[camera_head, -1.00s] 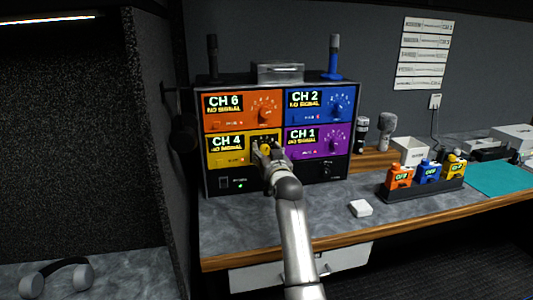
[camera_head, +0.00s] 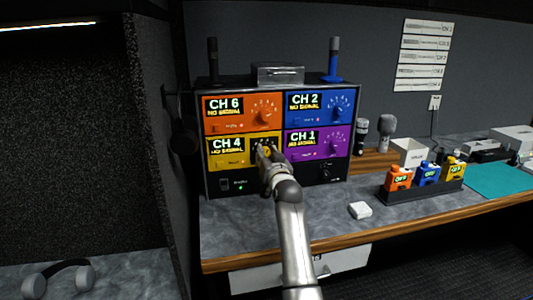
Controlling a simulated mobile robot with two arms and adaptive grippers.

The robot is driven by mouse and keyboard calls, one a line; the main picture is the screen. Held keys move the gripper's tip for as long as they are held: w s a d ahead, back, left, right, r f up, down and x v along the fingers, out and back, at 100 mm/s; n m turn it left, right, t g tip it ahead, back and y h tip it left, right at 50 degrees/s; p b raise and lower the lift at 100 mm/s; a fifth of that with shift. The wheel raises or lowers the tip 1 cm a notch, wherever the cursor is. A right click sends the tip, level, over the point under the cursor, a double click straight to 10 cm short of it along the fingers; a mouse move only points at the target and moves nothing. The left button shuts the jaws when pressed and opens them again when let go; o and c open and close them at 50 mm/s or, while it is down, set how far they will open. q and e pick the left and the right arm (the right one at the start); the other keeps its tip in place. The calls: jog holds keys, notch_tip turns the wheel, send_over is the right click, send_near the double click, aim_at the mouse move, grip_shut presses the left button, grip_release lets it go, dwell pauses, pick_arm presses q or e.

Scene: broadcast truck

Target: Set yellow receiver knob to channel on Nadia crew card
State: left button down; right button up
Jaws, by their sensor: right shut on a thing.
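The receiver rack (camera_head: 213,178) stands on the counter with orange, blue, yellow and purple panels. The yellow receiver (camera_head: 230,160) is at lower left in the panel group; its display reads "CH 4" and "NO SIGNAL". My right gripper (camera_head: 266,152) is at the yellow panel, shut on the yellow knob, which it mostly hides. The crew cards (camera_head: 421,56) hang as a column of white strips on the back wall; their writing is too small to read. My left gripper is not in view.
Orange displays "CH 6", blue "CH 2", purple "CH 1". Orange, blue and yellow packs sit in a dark tray (camera_head: 428,192) at right. A small white block (camera_head: 360,210) lies on the counter (camera_head: 240,235). Headphones (camera_head: 57,279) lie at lower left.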

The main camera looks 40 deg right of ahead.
jog(key=shift+r+m+p, duration=0.1)
jog(key=shift+m+p, duration=0.7)
jog(key=shift+m, duration=0.3)
jog(key=shift+m+p, duration=0.7)
jog(key=shift+m, duration=0.3)
jog(key=o, duration=1.1)
jog(key=shift+c, duration=0.2)
jog(key=shift+s, duration=0.1)
jog(key=v, duration=1.1)
jog(key=shift+s+a, duration=0.2)
jog(key=shift+s, duration=0.15)
